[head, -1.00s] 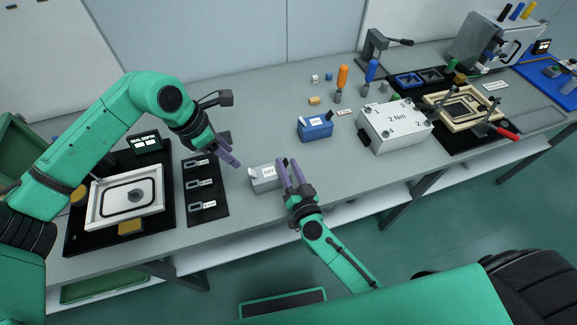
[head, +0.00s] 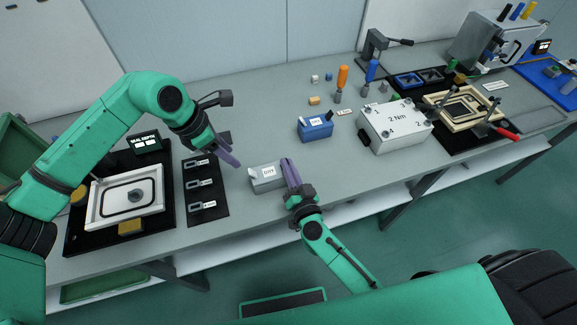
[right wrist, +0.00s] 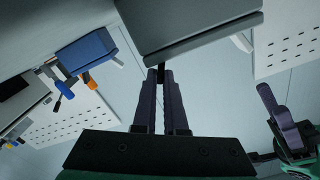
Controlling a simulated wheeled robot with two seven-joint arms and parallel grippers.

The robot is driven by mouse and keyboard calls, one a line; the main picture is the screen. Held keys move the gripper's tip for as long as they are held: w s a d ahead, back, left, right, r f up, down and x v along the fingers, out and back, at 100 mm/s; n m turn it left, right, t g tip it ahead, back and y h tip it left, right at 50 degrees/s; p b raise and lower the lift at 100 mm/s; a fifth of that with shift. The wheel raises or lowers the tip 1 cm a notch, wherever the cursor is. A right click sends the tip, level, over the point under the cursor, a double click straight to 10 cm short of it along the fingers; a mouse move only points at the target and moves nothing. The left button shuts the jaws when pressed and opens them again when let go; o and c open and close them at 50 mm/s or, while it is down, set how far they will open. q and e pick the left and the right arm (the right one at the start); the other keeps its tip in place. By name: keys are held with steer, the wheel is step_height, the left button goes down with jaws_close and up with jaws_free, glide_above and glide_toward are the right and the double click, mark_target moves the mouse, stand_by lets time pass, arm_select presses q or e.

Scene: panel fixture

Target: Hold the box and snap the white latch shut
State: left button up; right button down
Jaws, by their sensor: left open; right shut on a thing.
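The small grey box (head: 268,182), with a white label, stands on the bench in the middle of the head view. Its white latch (head: 253,174) sticks up at an angle from the box's left end. It also shows in the right wrist view (right wrist: 243,42), projecting from the box (right wrist: 190,28). My right gripper (head: 286,165) is at the box's right end, its fingers (right wrist: 161,78) shut on a dark tab that they mostly hide. My left gripper (head: 237,163) is open and empty, up and left of the latch and apart from it.
A blue box (head: 316,128) stands behind and right. A black mat with several small latch-like parts (head: 200,184) lies left, beside a framed fixture (head: 125,197). Bare bench lies in front of the blue box.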

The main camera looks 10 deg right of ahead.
arm_select(q)
steer(key=shift+c, duration=0.3)
jaws_close()
steer(key=a+f+m+h, duration=0.2)
steer(key=a+f+h, duration=0.2)
steer(key=a, duration=0.5)
steer(key=shift+s+a+f+h, duration=0.3)
steer(key=shift+s, duration=0.1)
